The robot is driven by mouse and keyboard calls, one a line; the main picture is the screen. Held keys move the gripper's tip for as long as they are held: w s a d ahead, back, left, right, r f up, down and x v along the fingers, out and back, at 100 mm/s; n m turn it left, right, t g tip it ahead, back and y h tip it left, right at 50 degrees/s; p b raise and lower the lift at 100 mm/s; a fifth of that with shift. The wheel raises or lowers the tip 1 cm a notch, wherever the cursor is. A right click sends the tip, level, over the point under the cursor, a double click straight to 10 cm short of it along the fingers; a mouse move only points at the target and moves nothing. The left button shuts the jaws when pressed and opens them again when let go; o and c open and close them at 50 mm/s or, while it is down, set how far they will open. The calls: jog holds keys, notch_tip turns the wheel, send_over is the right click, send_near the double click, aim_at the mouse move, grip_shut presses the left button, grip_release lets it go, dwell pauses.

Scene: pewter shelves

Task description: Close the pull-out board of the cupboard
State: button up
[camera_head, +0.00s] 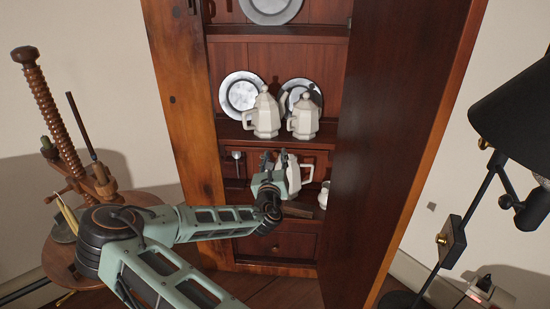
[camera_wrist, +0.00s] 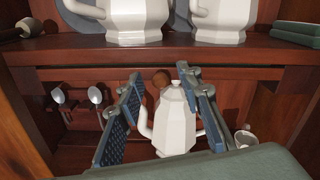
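The cupboard (camera_head: 183,120) stands ahead with its dark red door (camera_head: 395,130) swung open to the right. In the wrist view, what looks like the pull-out board (camera_wrist: 100,73) is a thin wooden strip under the shelf with the pitchers. A round wooden knob (camera_wrist: 161,79) sits at its middle. How far the board sticks out is hard to tell. My gripper (camera_wrist: 160,87) is open, with its two blue-grey fingers on either side of the knob, apparently not touching it. In the head view my gripper (camera_head: 275,166) is inside the cupboard below that shelf.
White pitchers (camera_head: 264,117) and metal plates (camera_head: 240,94) stand on the shelf above. Another white pitcher (camera_wrist: 175,122) stands beyond my fingers, with spoons (camera_wrist: 95,95) at left and a cup (camera_wrist: 245,141) at right. A black lamp (camera_head: 515,110) stands right; a round table (camera_head: 60,260) left.

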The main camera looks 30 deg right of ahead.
jog(key=v, duration=1.2)
dwell(0.3)
